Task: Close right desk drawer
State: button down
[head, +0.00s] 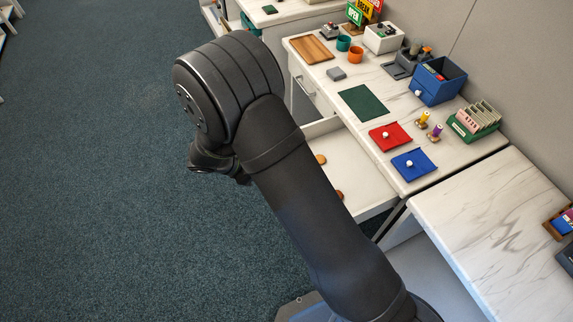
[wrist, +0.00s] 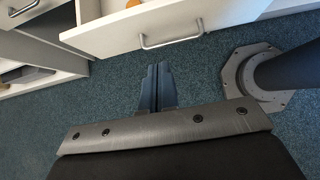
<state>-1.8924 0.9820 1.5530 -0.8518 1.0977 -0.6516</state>
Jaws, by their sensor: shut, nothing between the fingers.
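The right desk drawer (head: 365,182) is pulled out from the desk (head: 330,62) in the head view, partly hidden behind my arm. Round orange-brown pieces (head: 320,159) lie inside it. In the wrist view its white front (wrist: 205,17) spans the top, with a metal bar handle (wrist: 170,38). My gripper (wrist: 157,68) is shut and empty, its fingers pointing toward the drawer front just below the handle. In the head view the fingers are hidden behind my wrist.
A second drawer with a bar handle (head: 306,90) is in the desk's left part. Another table (head: 490,215) stands at right. The carpet (head: 90,180) at left is clear.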

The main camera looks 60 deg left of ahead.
jog(key=shift+w+r+x, duration=0.35)
jog(key=shift+x, duration=1.7)
jog(key=shift+w+r+x, duration=0.3)
jog(key=shift+x, duration=1.8)
jog(key=shift+w+r+x, duration=0.35)
jog(key=shift+x, duration=1.7)
jog(key=w, duration=2.1)
jog(key=shift+w, duration=0.2)
jog(key=shift+s, duration=0.1)
